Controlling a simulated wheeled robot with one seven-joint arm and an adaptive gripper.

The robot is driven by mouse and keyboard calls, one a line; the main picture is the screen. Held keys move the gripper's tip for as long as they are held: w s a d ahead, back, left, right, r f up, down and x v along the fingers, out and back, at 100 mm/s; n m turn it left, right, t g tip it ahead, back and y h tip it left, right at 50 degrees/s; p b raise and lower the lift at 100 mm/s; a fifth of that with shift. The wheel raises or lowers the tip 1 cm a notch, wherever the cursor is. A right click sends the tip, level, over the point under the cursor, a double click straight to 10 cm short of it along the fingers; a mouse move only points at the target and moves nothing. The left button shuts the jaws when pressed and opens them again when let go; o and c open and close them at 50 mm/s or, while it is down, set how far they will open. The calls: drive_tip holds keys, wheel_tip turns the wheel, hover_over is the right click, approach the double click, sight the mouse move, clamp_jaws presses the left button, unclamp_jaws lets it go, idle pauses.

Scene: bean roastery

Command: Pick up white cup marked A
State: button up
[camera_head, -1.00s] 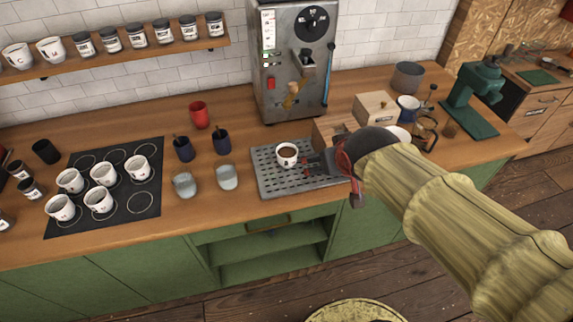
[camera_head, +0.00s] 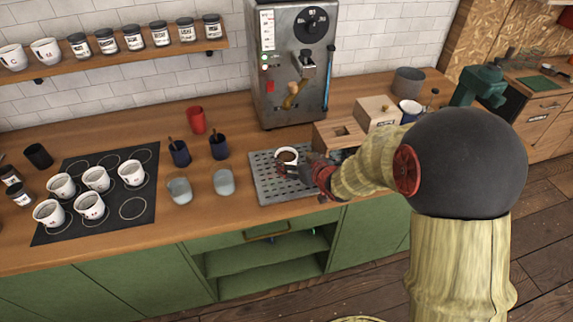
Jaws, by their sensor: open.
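A white cup (camera_head: 287,155) with dark liquid in it stands upright on the metal drip tray (camera_head: 262,188) in front of the machine. My gripper (camera_head: 286,171) is open at the near side of this cup and hides its lower part. I cannot tell whether the fingers touch it, and no mark shows on it. Several white cups with small dark marks, such as the front-left one (camera_head: 48,215), stand on a black mat (camera_head: 118,222) at the left. Their letters are too small to read, so I cannot tell which cup is marked A.
A steel machine (camera_head: 283,95) stands behind the tray. Two grey cups (camera_head: 224,183), dark blue cups (camera_head: 219,147) and a red cup (camera_head: 196,120) are left of the tray. Wooden boxes (camera_head: 377,113) stand to its right. Bare counter (camera_head: 195,222) lies along the front edge.

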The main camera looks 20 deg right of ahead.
sight(282, 155)
drive_tip(key=b+x, duration=0.1)
drive_tip(key=x, duration=0.3)
drive_tip(key=f+b+x, duration=0.1)
drive_tip(key=x, duration=0.1)
drive_tip(key=shift+s+a+b, duration=0.2)
drive_tip(key=shift+a+b, duration=0.1)
drive_tip(key=shift+w, duration=0.25)
drive_tip(key=shift+c, duration=0.6)
drive_tip(key=c, duration=1.4)
drive_tip(key=shift+c, duration=1)
drive_tip(key=shift+r, duration=0.15)
